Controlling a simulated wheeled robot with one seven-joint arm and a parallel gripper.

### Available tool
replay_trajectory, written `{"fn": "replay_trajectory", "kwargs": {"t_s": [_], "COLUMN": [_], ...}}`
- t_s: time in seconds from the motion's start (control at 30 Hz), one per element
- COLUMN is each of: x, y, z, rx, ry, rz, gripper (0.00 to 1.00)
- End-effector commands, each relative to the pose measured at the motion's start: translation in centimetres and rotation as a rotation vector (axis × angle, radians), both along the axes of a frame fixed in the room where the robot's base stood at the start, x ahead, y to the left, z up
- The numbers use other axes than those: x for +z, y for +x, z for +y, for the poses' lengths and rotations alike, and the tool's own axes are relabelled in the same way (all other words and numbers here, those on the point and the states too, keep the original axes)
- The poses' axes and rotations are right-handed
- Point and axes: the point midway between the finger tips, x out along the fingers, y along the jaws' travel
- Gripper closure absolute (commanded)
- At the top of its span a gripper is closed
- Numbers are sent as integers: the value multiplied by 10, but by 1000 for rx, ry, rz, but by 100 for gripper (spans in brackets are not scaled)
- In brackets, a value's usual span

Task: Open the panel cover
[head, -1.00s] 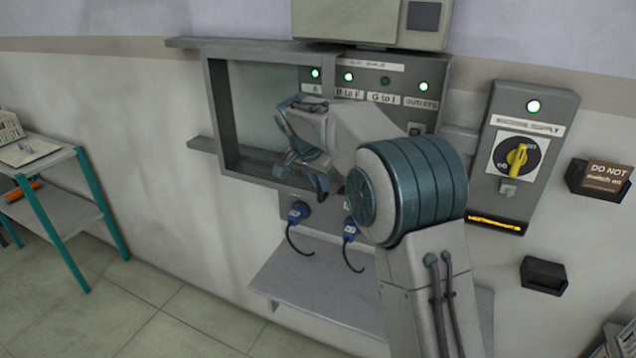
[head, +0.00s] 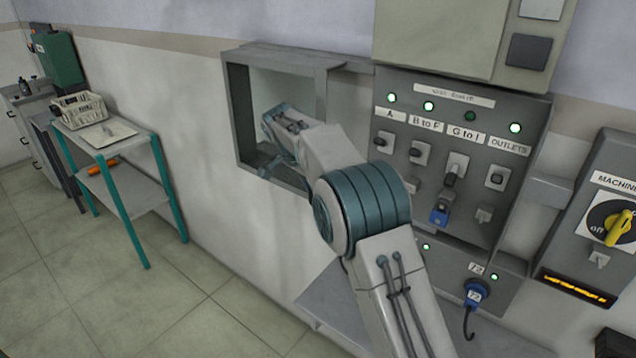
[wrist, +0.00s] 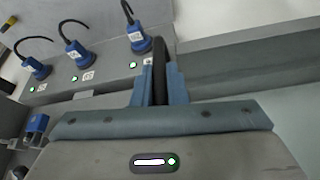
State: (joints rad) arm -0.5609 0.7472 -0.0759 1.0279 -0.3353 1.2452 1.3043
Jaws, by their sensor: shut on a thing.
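The panel cover (head: 240,115) is a grey frame around a pale pane, on a rail at the left of the switch panel (head: 455,200). It stands to the left of the panel's switches, which are uncovered. My gripper (head: 268,167) is at the cover's lower part in the head view, partly hidden by my arm. In the wrist view my gripper (wrist: 157,85) has its blue fingers shut on a black bar-like handle (wrist: 158,60). How the handle joins the cover is not clear.
Blue plugs with black cables, one of them (head: 476,293), sit below the switches. A grey shelf (head: 325,300) juts out under the panel. The yellow rotary switch (head: 619,228) is at right. A teal-legged table (head: 125,190) stands at left, with clear floor before it.

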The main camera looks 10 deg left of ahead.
Motion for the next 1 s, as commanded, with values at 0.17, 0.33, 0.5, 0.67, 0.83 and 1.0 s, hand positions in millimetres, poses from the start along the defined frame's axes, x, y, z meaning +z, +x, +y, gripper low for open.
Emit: {"fn": "replay_trajectory", "kwargs": {"t_s": [0.17,0.33,0.5,0.67,0.83,1.0], "x": [0,0,0,1,17,51], "y": [1,1,1,1,-4,-15], "z": [-2,-4,-4,-2,3,13], "rx": [-4,-7,-7,-4,-3,-2], "ry": [1,0,0,0,3,2], "rz": [0,1,1,1,-4,-3], "gripper": [100,71,66,66,66,66]}}
